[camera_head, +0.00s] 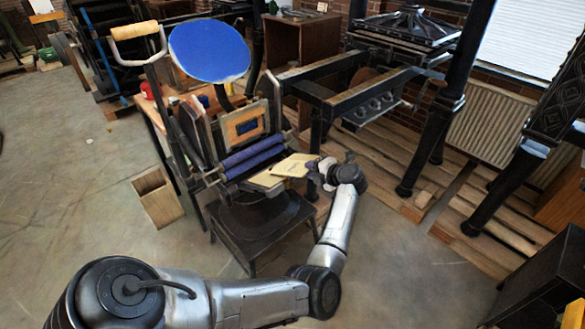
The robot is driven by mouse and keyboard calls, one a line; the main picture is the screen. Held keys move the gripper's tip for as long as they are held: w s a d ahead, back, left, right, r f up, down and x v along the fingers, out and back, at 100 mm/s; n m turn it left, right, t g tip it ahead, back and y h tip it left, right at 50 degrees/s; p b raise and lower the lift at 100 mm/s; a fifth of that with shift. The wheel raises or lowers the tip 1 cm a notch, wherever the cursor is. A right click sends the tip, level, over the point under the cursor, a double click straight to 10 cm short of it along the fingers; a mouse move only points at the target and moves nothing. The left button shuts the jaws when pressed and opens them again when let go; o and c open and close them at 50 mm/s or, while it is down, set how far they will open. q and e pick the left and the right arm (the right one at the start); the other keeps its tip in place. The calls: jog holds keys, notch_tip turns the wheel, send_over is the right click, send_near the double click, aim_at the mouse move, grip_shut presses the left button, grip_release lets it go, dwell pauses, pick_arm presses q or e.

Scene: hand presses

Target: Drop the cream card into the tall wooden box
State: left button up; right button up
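The cream card (293,165) lies at the front right of the small hand press, above or on a pale wooden board (266,180). My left gripper (316,167) is at the card's right edge and seems to meet it. Its fingers are small and dark here, so I cannot tell whether they are closed on the card. The tall wooden box (160,205) stands open-topped on the floor, left of the press. My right gripper is not in view.
The hand press has a round blue disc (209,51) and blue rollers (252,157). A dark stool (262,227) stands in front of it. A large black press (375,95) stands behind on wooden planks. The floor left of the box is clear.

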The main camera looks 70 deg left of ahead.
pick_arm(q)
grip_shut()
jog(key=shift+w+d+r, duration=0.1)
jog(key=shift+d, duration=0.1)
jog(key=w+d+r+p, duration=0.2)
jog(key=d+r+p, duration=0.1)
jog(key=d+r, duration=0.1)
jog(key=shift+w+d+r, duration=0.2)
jog(key=shift+w+r, duration=0.2)
jog(key=shift+r, duration=0.1)
dwell(0.8)
dwell(0.5)
